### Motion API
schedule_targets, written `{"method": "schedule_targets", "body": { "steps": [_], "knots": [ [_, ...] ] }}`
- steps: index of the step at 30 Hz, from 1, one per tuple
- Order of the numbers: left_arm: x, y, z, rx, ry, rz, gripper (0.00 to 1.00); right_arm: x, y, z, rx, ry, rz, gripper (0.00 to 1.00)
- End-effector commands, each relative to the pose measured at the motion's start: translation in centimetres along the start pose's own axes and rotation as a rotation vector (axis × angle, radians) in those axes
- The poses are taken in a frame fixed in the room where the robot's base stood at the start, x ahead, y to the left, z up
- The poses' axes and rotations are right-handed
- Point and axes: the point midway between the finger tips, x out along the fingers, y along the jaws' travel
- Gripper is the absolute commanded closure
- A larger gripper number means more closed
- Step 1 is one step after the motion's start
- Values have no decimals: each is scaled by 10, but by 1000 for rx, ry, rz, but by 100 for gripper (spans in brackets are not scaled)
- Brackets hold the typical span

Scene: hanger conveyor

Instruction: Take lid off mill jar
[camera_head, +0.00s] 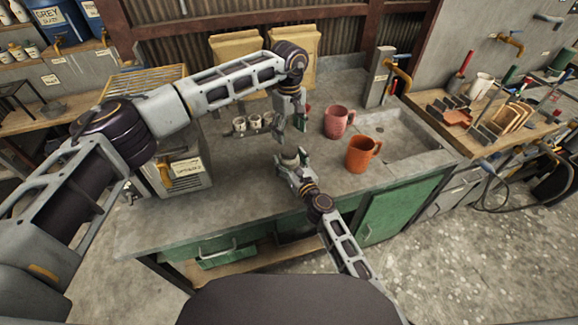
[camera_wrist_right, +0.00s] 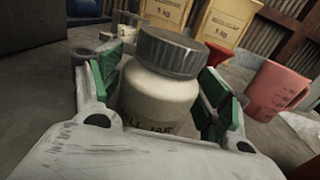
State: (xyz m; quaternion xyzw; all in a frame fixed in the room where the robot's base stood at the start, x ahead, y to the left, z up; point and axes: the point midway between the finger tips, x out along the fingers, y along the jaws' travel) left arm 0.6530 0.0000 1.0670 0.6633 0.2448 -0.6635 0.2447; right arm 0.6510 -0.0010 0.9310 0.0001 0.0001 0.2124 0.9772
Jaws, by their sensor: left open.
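The mill jar (camera_wrist_right: 160,102) is a cream jar with dark lettering and a ribbed grey lid (camera_wrist_right: 170,52) seated on its top. In the head view the jar (camera_head: 291,155) is small on the grey counter, partly hidden by my right gripper (camera_head: 295,164). In the right wrist view that gripper's green pads lie close against both sides of the jar's body, below the lid, and it looks shut on the jar. My left gripper (camera_head: 290,124) is open and empty, pointing down above the jar and apart from the lid.
A pink mug (camera_head: 337,122) and an orange mug (camera_head: 362,154) stand right of the jar. Several small pale jars (camera_head: 254,122) stand behind left. A grey box (camera_head: 186,160) is at the left. The sink basin (camera_head: 400,135) is at the right; the counter's front left is clear.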

Motion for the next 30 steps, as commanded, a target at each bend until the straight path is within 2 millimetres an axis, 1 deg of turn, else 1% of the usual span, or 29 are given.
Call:
{"method": "schedule_targets", "body": {
  "steps": [1, 2, 16, 19, 22, 30],
  "knots": [
    [0, 0, 0, 0, 0, 0, 32, 0, 0, 0, 0, 0, 0, 36],
    [0, 0, 0, 0, 0, 0, 32, 0, 0, 0, 0, 0, 0, 40],
    [3, -1, 1, 0, -3, -3, 32, 0, 0, 0, 0, 0, 0, 100],
    [7, -1, 4, 1, -15, -4, 32, 0, 0, 0, 0, 0, 0, 100],
    [7, 1, 7, 9, -26, 6, 32, 0, 0, 0, 0, 0, 0, 100],
    [3, 2, 6, 189, -20, 12, 32, 0, 0, 0, 0, 0, 0, 100]
  ]
}}
